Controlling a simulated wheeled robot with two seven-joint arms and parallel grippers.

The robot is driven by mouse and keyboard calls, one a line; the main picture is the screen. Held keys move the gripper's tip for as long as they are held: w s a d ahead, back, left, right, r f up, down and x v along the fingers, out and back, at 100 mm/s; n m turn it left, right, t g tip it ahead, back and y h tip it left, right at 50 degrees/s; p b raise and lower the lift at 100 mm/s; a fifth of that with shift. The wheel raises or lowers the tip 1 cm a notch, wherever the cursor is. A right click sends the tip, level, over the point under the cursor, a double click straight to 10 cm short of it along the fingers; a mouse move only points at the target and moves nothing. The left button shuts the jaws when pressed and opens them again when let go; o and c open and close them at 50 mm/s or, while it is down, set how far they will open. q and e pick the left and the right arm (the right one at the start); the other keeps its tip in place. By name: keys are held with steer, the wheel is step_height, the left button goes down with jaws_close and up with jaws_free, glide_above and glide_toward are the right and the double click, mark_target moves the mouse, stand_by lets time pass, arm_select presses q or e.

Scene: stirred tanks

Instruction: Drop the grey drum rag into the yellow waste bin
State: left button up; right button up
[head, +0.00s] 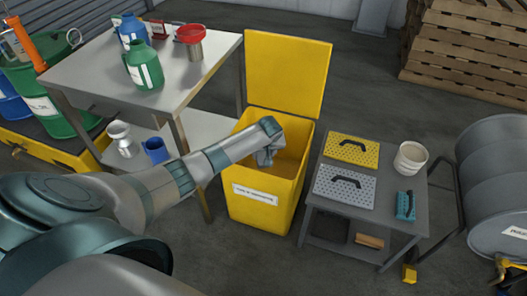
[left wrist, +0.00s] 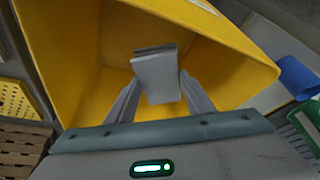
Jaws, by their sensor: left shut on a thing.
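The yellow waste bin (head: 262,208) stands in the middle of the head view with its lid raised at the back. Its yellow inside wall (left wrist: 75,55) fills much of the left wrist view. My left gripper (head: 268,150) is over the bin's open top and points down into it. It is shut on the grey drum rag (head: 266,157), which hangs from the fingers within the bin's opening. In the left wrist view the rag (left wrist: 158,78) shows as a folded grey piece between the two fingers. My right gripper is not in view.
A steel table (head: 100,70) with bottles and a red funnel stands left of the bin. A low grey cart (head: 395,225) with yellow and grey perforated plates and a white bucket (head: 410,158) stands close on the right. A grey drum (head: 495,185) lies at far right.

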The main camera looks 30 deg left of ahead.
arm_select(q)
steer(key=shift+f, duration=0.3)
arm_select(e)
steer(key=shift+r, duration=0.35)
arm_select(q)
steer(key=o, duration=1.1)
steer(key=shift+c, duration=0.2)
steer(key=shift+s+d+r, duration=0.2)
steer(key=shift+r, duration=0.45)
steer(key=p+v, duration=0.1)
steer(key=v, duration=0.4)
steer(key=shift+r+p, duration=0.25)
steer(key=shift+p, duration=0.05)
steer(key=p+v, duration=0.1)
steer(key=v, duration=0.9)
steer(key=shift+r, duration=0.2)
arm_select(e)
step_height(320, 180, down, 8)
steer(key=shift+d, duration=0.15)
